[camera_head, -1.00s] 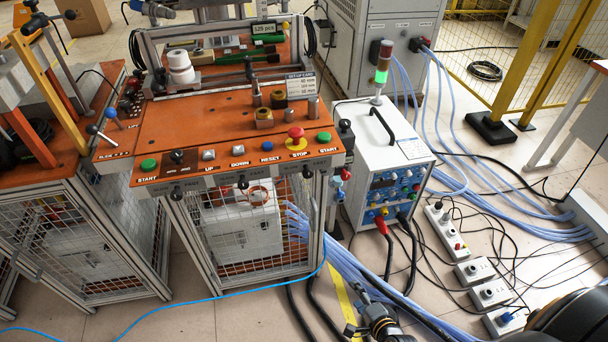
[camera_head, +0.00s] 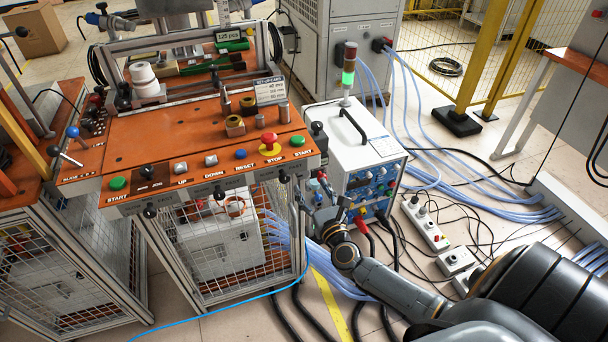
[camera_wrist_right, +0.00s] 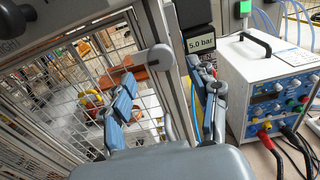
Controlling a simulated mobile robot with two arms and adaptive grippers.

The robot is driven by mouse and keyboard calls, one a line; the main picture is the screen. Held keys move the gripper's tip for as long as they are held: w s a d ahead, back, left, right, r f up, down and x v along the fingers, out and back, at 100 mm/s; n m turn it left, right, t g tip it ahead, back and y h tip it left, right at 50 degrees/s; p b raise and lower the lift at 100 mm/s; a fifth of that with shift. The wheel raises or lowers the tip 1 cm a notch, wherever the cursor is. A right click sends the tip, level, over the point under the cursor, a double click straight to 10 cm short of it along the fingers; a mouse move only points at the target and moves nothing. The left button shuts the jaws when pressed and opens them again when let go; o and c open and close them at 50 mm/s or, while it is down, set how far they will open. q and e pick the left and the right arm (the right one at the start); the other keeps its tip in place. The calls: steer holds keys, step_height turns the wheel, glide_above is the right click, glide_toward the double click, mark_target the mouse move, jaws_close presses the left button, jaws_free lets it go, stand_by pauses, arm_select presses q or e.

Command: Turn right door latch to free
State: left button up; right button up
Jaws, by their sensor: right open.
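The workstation's mesh door (camera_head: 215,245) is below the orange control panel (camera_head: 200,140). In the right wrist view, a grey lever with a rounded end (camera_wrist_right: 155,60) sits at the door's frame post and looks like the right door latch; which way it is turned is hard to tell. My right gripper (camera_head: 318,197) is at the right front corner of the workstation, beside the door. In the wrist view its fingers (camera_wrist_right: 166,92) are spread and empty, one on each side of the frame post, with the lever just beyond them. My left gripper is not in view.
A white power unit (camera_head: 355,145) with cables stands just right of the workstation. Power strips (camera_head: 425,225) and blue hoses (camera_head: 455,180) lie on the floor at right. Black knobs (camera_head: 284,177) hang under the panel edge.

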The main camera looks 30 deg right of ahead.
mark_target(304, 174)
steer(key=x, duration=0.6)
steer(key=c, duration=1.1)
